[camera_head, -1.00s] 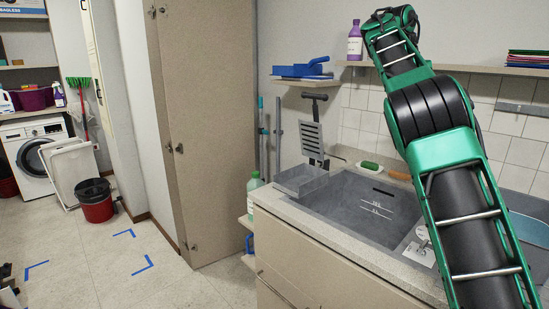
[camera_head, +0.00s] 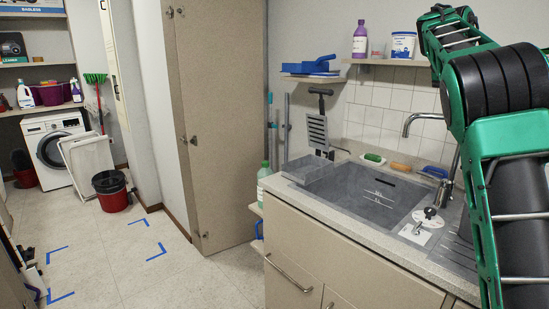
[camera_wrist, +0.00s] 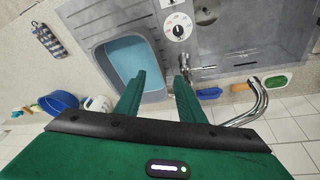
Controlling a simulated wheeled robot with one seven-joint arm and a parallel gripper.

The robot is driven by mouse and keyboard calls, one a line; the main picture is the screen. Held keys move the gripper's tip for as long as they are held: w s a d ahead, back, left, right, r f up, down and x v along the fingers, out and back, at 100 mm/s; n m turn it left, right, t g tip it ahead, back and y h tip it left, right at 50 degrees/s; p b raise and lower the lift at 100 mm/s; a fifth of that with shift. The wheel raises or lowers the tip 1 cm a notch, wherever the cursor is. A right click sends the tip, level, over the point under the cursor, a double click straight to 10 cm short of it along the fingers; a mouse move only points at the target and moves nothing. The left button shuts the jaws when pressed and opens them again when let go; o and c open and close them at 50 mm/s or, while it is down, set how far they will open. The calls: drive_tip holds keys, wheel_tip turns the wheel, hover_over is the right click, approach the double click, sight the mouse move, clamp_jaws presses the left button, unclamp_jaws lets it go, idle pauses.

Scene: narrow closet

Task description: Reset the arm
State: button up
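My arm (camera_head: 500,150), green and black, rises along the right side of the head view and bends near the top. My gripper is outside the head view. In the wrist view my gripper (camera_wrist: 160,77) shows two green fingers spread apart with nothing between them. Behind the fingers lie a light blue basin (camera_wrist: 133,58) and the grey worktop.
A sink (camera_head: 370,195) with a chrome tap (camera_head: 425,120) stands beside my arm. The tap (camera_wrist: 255,105) shows close to the right finger in the wrist view. A wall shelf (camera_head: 390,62) holds a purple bottle (camera_head: 360,40) and a white tub (camera_head: 403,45).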

drive_tip(key=s+d+f+n+y, duration=0.15)
drive_tip(key=s+f, duration=0.25)
drive_tip(key=s, duration=0.5)
drive_tip(key=s+d+f+n+y, duration=0.1)
drive_tip(key=s+d+f, duration=0.3)
drive_tip(key=s, duration=0.5)
drive_tip(key=s+a+f+n, duration=0.2)
drive_tip(key=s+a+f, duration=0.5)
drive_tip(key=s, duration=0.5)
drive_tip(key=s+a+f+n+y, duration=0.1)
drive_tip(key=s+a+f+n, duration=0.2)
drive_tip(key=s+a+f, duration=0.5)
drive_tip(key=s+f, duration=0.4)
drive_tip(key=shift+n, duration=0.35)
drive_tip(key=shift+w+f+g, duration=0.3)
drive_tip(key=shift+w, duration=0.25)
